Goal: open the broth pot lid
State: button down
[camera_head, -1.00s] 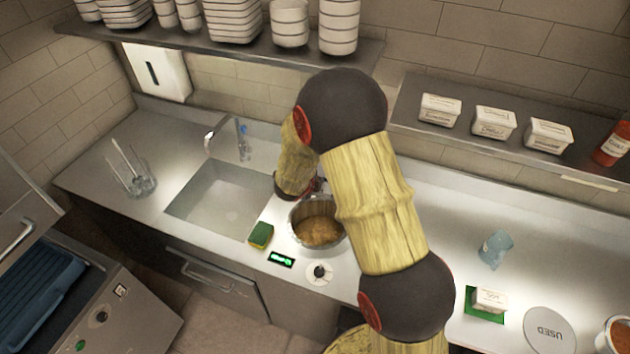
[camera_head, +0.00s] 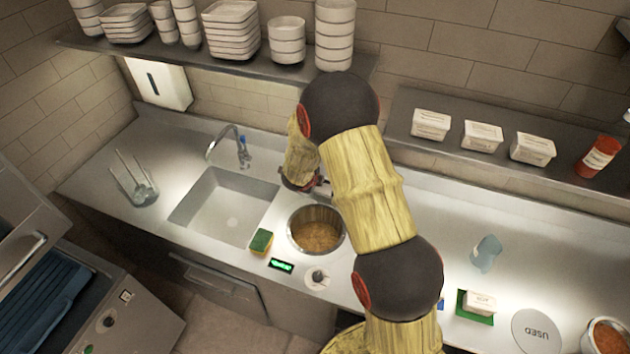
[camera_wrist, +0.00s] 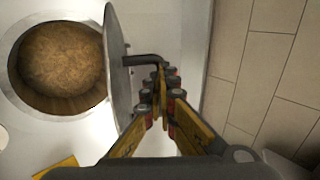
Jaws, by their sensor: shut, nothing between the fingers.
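The broth pot (camera_head: 316,229) is a round steel well set in the counter, with brown broth showing in it. It also shows in the wrist view (camera_wrist: 60,60), uncovered. Its lid (camera_wrist: 118,70) is raised and seen nearly edge-on at the right side of the well, with a dark bent handle (camera_wrist: 143,60) on its outer face. My gripper (camera_wrist: 163,75) is shut and empty, with its fingertips close beside the handle; I cannot tell whether they touch. In the head view, my arm hides most of the gripper, and I cannot make out the lid.
A sink (camera_head: 224,205) lies left of the pot. A sponge (camera_head: 261,241), a green display (camera_head: 281,265) and a knob (camera_head: 317,278) sit in front. The tiled wall (camera_wrist: 265,70) is close to my gripper. Shelves with bowls and tubs (camera_head: 431,125) hang above.

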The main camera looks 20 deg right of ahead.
jog(key=w+d+p, duration=0.6)
jog(key=w+d, duration=0.2)
jog(key=shift+w+d, duration=0.25)
jog(key=shift+r, duration=0.15)
dwell(0.4)
